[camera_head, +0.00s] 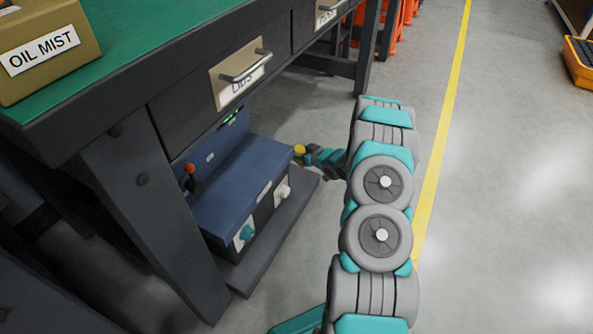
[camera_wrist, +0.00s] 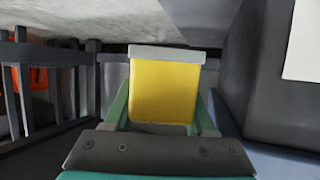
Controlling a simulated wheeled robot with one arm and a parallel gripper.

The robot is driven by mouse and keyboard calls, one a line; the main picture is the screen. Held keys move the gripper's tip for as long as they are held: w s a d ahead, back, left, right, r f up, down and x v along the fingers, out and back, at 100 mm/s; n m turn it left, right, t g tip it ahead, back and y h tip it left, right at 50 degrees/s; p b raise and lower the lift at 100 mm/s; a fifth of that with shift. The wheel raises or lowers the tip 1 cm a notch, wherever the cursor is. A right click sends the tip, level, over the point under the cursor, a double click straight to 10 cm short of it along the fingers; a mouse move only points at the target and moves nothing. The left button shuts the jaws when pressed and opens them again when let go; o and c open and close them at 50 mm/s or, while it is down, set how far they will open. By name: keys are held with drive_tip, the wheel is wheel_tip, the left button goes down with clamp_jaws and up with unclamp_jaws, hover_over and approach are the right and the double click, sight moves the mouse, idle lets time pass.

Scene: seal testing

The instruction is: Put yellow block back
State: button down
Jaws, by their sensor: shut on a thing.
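The yellow block (camera_wrist: 163,92) sits between the fingers of my gripper (camera_wrist: 163,110) in the wrist view, with a pale grey strip along its upper edge. My gripper is shut on it. In the head view, a small yellow bit of the block (camera_head: 299,149) shows at the tip of my gripper (camera_head: 306,153). There it is at the right end of the blue machine (camera_head: 240,180), below the bench. Whether the block touches the machine cannot be told.
The machine stands on a grey shelf (camera_head: 268,245) under the green-topped bench (camera_head: 150,35). A drawer handle (camera_head: 245,68) sticks out above. A tan box marked OIL MIST (camera_head: 45,50) stands on the bench. A yellow line (camera_head: 440,140) crosses the open floor at right.

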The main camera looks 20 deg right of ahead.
sight(297, 173)
wheel_tip(297, 173, down, 9)
drive_tip(key=shift+f+b, duration=0.2)
drive_tip(key=shift+b, duration=0.35)
drive_tip(key=shift+f, duration=0.2)
drive_tip(key=shift+c, duration=1.1)
unclamp_jaws()
drive_tip(key=shift+r, duration=0.15)
